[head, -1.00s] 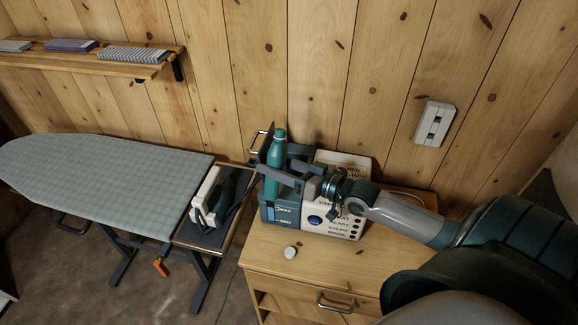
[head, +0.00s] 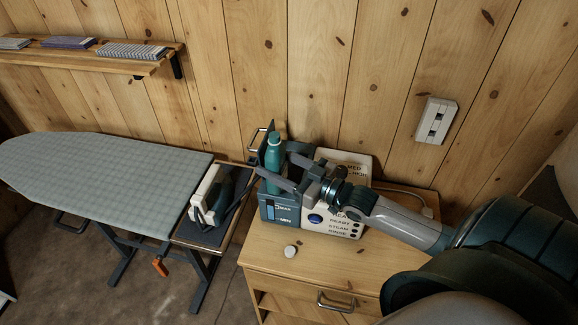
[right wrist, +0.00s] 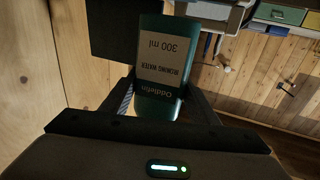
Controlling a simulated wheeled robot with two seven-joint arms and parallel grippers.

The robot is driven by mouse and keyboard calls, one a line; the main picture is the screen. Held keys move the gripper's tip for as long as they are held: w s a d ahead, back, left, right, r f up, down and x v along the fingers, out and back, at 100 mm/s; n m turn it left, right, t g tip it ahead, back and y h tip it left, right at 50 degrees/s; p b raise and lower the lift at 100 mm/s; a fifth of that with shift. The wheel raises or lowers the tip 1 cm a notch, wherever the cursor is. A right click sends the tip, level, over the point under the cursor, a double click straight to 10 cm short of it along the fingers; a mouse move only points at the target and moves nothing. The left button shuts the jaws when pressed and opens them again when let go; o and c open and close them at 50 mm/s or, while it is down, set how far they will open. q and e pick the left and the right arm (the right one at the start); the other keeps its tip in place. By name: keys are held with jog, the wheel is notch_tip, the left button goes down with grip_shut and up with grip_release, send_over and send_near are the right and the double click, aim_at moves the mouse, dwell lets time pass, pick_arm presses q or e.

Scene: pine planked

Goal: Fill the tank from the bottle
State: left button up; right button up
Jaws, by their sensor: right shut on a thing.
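The teal bottle (head: 273,156) stands roughly upright in the head view, over the blue tank (head: 281,212) at the left end of the steam station (head: 335,222). Its lower end is hidden by the gripper and tank, so I cannot tell whether it touches. My right gripper (head: 281,169) is shut on the bottle, coming from the right above the station. In the right wrist view the bottle (right wrist: 161,60) sits between the fingers, its label reading "Ironing water 300 ml". No flow of water shows. My left gripper is not in view.
A small whitish cap (head: 290,251) lies on the wooden cabinet (head: 300,272) before the station. An iron (head: 212,200) rests at the end of the ironing board (head: 100,180) to the left. A dark upright panel (head: 263,152) stands behind the bottle.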

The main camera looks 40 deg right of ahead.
aim_at(281, 157)
jog(key=shift+r+p, duration=2.35)
jog(key=shift+r, duration=0.2)
jog(key=shift+s+a+f+b, duration=0.15)
jog(key=shift+a+f+b, duration=0.15)
jog(key=shift+f, duration=0.05)
jog(key=s+a+f+m+t+h+b, duration=0.1)
jog(key=s+a+f+m+h+b, duration=0.3)
jog(key=b, duration=1.1)
jog(key=s+a+f+h, duration=0.2)
jog(key=s+a+f, duration=0.2)
jog(key=s+a, duration=0.2)
jog(key=shift+a+f+h, duration=0.35)
jog(key=shift+a+h, duration=0.05)
jog(key=shift+a, duration=0.4)
